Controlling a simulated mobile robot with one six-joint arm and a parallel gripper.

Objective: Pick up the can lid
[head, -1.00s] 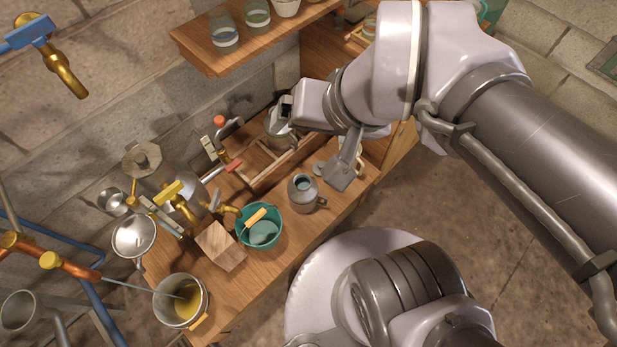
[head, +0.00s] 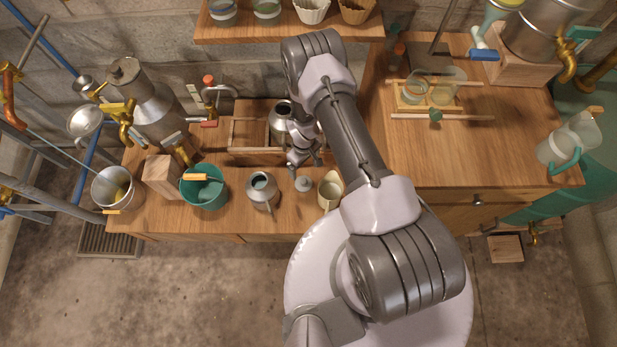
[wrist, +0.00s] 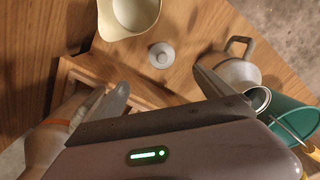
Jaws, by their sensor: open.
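The can lid (head: 304,184) is a small grey disc with a knob. It lies flat on the wooden bench between a grey can and a cream jug. In the wrist view the lid (wrist: 161,55) is fully visible, just beyond the fingertips. My gripper (head: 302,161) is above the bench, near the lid and on its wall side. In the wrist view my gripper (wrist: 163,90) has its fingers spread apart, with nothing between them. The grey can (head: 263,188) stands with its dark mouth open. It also shows at the right of the wrist view (wrist: 238,72).
The cream jug (head: 330,190) stands close to the lid's right. A teal bucket (head: 204,190) stands left of the can. A wooden tray (head: 250,134) and another metal can (head: 282,116) are behind. A shelf (head: 290,28) hangs above.

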